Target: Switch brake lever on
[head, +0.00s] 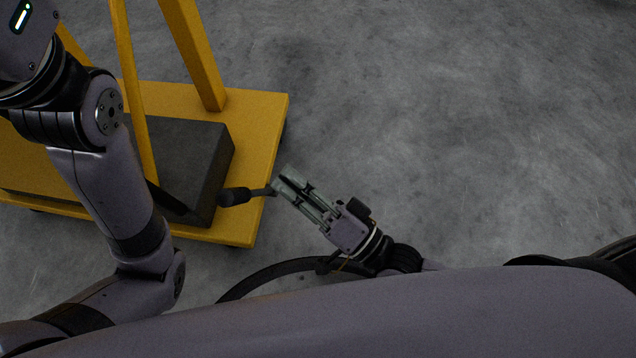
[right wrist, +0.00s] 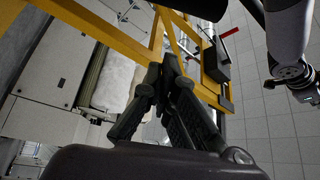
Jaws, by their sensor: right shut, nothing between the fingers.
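A dark lever with a thick black grip (head: 235,196) and a thin rod shows in the head view, beside the dark block on the yellow base. I take it for the brake lever. My right gripper (head: 281,179) is shut and empty, with its fingertips close to the rod's right end; whether they touch cannot be told. In the right wrist view the shut fingers (right wrist: 160,72) point toward a yellow frame, and the lever cannot be made out surely. My left arm crosses the left of the head view, but its gripper is out of frame.
The yellow base (head: 262,130) carries the dark block (head: 205,160) and yellow posts (head: 193,55). Bare concrete floor (head: 450,120) lies open to the right. The right wrist view shows a dark box (right wrist: 214,64), a red bar (right wrist: 229,32) and pale machine panels (right wrist: 50,70).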

